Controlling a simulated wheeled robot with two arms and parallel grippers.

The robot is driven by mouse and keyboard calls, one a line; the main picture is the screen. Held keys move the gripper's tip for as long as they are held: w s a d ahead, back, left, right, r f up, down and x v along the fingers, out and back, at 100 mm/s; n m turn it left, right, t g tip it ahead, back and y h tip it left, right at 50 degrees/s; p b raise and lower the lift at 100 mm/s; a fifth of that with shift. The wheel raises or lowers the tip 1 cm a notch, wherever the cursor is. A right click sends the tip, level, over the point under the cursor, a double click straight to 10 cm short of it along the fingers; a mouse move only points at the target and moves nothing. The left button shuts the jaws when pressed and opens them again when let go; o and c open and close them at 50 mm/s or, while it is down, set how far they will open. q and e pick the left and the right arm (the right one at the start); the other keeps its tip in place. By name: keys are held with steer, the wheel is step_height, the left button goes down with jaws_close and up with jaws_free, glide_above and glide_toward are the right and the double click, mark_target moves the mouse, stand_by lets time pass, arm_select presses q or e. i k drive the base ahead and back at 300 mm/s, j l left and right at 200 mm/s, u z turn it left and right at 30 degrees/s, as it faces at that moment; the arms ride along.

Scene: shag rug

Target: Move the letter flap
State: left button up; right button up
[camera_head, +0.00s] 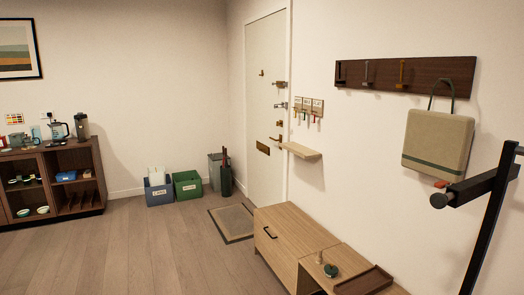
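The letter flap (263,148) is a small brass-coloured plate low on the white door (265,105). It is far off and small, and I cannot tell whether it is lifted or closed. The door looks shut. A handle and several locks sit along the right side of the door. Neither of my grippers is in view.
A doormat (232,223) lies before the door. A low wooden bench (283,232) runs along the right wall, below a small shelf (299,151). Bins (187,186) stand left of the door. A black barred frame (488,190), unclear what, is at right. The left floor is clear.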

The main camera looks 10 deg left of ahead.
mark_target(261, 147)
steer(key=i+j+u, duration=0.35)
steer(key=i, duration=0.15)
steer(key=i+j+u, duration=0.25)
steer(key=i+u, duration=0.15)
steer(key=i, duration=0.15)
steer(key=i+u, duration=0.35)
steer(key=i, duration=2.45)
steer(key=i+l+z, duration=0.15)
steer(key=i+z, duration=0.2)
steer(key=i, duration=0.2)
steer(key=i+z, duration=0.3)
steer(key=i, duration=0.25)
steer(key=i+j+z, duration=0.1)
steer(key=i+z, duration=0.25)
steer(key=i, duration=0.25)
steer(key=i+j+z, duration=0.3)
steer(key=i, duration=0.25)
steer(key=i+z, duration=0.4)
steer(key=i, duration=0.85)
